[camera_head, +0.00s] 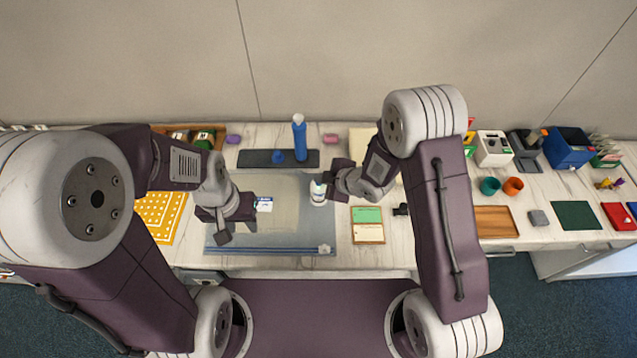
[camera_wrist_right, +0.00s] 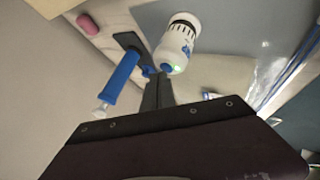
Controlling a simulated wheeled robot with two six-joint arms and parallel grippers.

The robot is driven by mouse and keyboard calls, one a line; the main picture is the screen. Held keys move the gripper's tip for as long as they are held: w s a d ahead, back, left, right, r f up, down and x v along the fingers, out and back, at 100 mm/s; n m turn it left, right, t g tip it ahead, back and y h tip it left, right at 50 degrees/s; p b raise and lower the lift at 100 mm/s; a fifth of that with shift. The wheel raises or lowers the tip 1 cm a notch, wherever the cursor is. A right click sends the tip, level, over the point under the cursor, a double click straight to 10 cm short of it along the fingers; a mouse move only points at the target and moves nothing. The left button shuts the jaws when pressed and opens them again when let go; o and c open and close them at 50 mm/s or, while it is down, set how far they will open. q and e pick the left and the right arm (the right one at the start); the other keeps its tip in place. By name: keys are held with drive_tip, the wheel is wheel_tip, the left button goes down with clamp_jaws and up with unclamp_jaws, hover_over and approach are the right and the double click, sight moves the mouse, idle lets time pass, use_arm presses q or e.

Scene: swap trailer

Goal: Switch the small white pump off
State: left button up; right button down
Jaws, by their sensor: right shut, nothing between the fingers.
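The small white pump (camera_head: 318,192) stands on the grey mat (camera_head: 290,236) in the head view. In the right wrist view the pump (camera_wrist_right: 180,46) is a white cylinder with a dark ribbed end, blue lettering and a green light glowing near its other end. My right gripper (camera_head: 327,179) is beside the pump, shut and empty. Its fingers (camera_wrist_right: 158,88) show close to the pump's lit end; whether they touch it I cannot tell. My left gripper (camera_head: 237,226) is over the left part of the mat; its fingertips are not clear.
A blue bottle (camera_head: 299,136) stands behind on a dark tray (camera_head: 254,158). A yellow dotted cloth (camera_head: 160,212) lies at left. A wooden tray (camera_head: 494,221) and cups (camera_head: 513,186) are further right.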

sight(321, 186)
idle(0.3)
drive_tip(key=shift+r+p, duration=0.65)
drive_tip(key=shift+r, duration=0.15)
drive_tip(key=shift+r, duration=0.1)
wheel_tip(321, 186, up, 6)
drive_tip(key=p, duration=0.4)
drive_tip(key=shift+p, duration=0.35)
